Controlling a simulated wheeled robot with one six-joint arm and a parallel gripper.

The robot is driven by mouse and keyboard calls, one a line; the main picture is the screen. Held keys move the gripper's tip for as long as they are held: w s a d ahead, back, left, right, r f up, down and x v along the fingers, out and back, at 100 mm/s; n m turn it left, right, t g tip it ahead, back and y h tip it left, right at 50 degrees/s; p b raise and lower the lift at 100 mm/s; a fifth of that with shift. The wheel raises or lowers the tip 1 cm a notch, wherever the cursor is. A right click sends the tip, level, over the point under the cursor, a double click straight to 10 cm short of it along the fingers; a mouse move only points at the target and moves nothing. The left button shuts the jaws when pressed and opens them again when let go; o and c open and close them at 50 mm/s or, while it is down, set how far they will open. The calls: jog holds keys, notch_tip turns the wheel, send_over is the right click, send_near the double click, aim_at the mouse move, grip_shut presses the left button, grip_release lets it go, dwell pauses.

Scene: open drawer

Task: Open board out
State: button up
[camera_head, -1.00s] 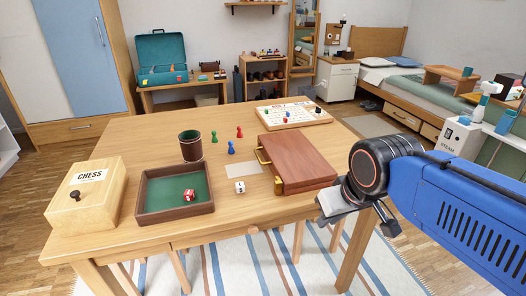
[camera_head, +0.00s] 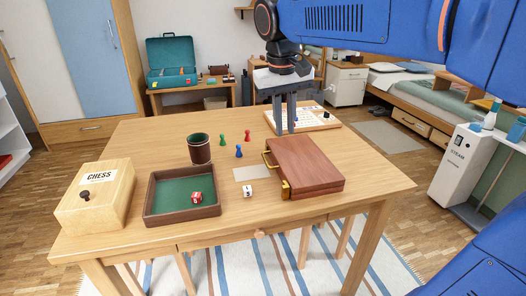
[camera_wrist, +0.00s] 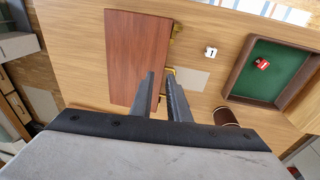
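The board is a closed, reddish-brown wooden case (camera_head: 308,166) lying flat on the table, with a brass handle and clasp along its left side. In the wrist view the case (camera_wrist: 136,50) lies beyond the fingers, its brass fittings on the right edge. My gripper (camera_head: 285,131) points down above the table near the far end of the case, and its fingers hide a little of what is behind. In the wrist view my gripper (camera_wrist: 161,73) is open, with a gap between the two fingers and nothing in it.
A dice tray (camera_head: 152,212), a brown cup (camera_head: 199,149), small pawns (camera_head: 239,152), a white die (camera_head: 248,191) and a chess box (camera_head: 112,200) stand left of the case. A white game board (camera_head: 322,124) lies behind. The table's front right is clear.

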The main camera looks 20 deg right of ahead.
jog(key=g+h, duration=0.1)
send_near(265, 158)
jog(key=f, duration=0.2)
jog(key=d+f, duration=0.1)
jog(key=f, duration=0.4)
jog(key=shift+w+d, duration=0.15)
jog(key=shift+w, duration=0.1)
dwell(0.4)
grip_shut()
dwell(1.5)
